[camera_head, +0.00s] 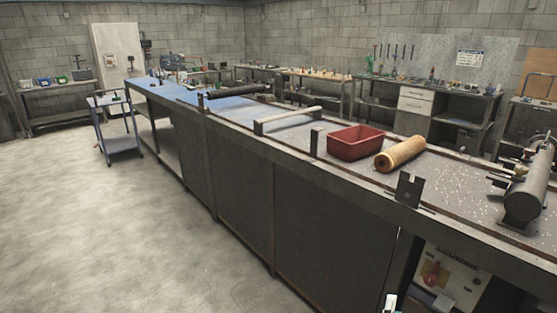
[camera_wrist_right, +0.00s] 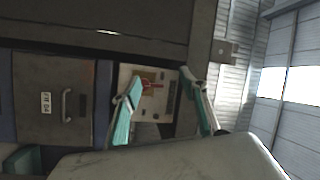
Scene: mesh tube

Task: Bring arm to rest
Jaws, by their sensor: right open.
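My right gripper (camera_wrist_right: 160,84) shows in the right wrist view with its two teal-padded fingers spread apart and nothing between them. Behind the fingers is a pale control panel with a red switch (camera_wrist_right: 152,86) on the bench front. In the head view only a small white and teal piece, which looks like part of my right gripper (camera_head: 390,302), shows at the bottom edge, below the bench top. My left gripper is in neither view. A tan mesh tube (camera_head: 402,153) lies on the bench, beside a red bin (camera_head: 356,143).
The long workbench (camera_head: 330,205) runs diagonally, with upright brackets (camera_head: 409,190) along its front edge. A dark cylindrical device (camera_head: 525,195) stands at the right. A drawer cabinet (camera_wrist_right: 50,100) is left of the fingers. Open floor (camera_head: 110,230) lies left, with a cart (camera_head: 118,142).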

